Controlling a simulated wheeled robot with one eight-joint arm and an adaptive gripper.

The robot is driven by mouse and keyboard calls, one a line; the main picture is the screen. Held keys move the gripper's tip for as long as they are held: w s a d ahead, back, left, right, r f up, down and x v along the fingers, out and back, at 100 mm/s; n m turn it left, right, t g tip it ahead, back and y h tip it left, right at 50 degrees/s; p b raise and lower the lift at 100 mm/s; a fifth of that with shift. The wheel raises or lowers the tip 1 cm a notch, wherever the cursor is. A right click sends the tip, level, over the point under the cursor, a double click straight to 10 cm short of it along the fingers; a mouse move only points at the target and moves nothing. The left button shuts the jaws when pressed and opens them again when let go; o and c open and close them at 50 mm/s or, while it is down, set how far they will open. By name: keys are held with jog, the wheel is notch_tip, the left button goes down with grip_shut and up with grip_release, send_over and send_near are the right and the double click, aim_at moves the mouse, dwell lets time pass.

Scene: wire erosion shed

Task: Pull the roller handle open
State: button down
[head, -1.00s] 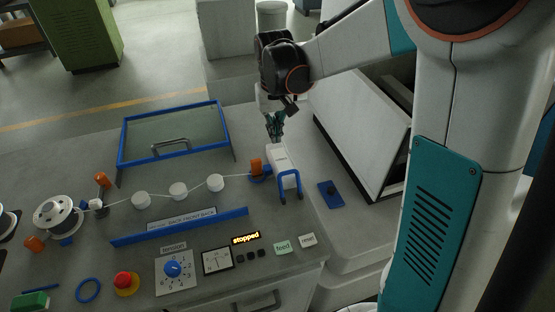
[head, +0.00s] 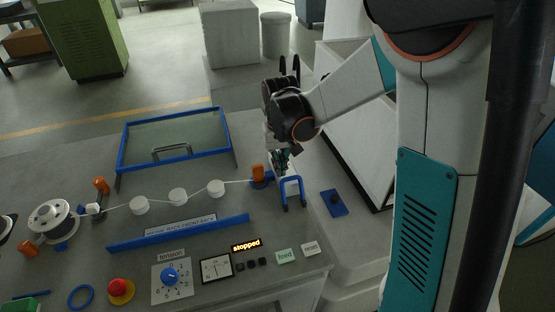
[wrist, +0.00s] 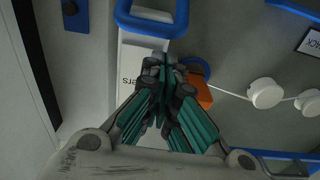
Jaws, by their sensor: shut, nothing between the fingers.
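The roller handle is a blue U-shaped bar (head: 292,189) at the front of a white block, right of the wire rollers. In the wrist view the blue handle (wrist: 150,30) runs across the top of the white block (wrist: 134,52), which bears partly hidden lettering ending in "ers". My gripper (head: 283,160) is above the back part of the block, behind the handle. In the wrist view my gripper's teal fingers (wrist: 166,60) are closed together and empty, their tips just short of the handle bar. I cannot tell whether they touch the block.
An orange guide (head: 259,174) stands just left of the block, with the wire and white rollers (head: 178,197) beyond it. A blue plate (head: 334,203) lies to the right. A blue-framed clear cover (head: 175,140) is behind. The control panel (head: 217,267) is in front.

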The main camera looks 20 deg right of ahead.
jog(key=shift+s+r, duration=0.2)
jog(key=shift+s, duration=0.4)
jog(key=shift+s+r+t, duration=0.25)
jog(key=shift+s+t, duration=0.05)
jog(key=shift+t, duration=0.1)
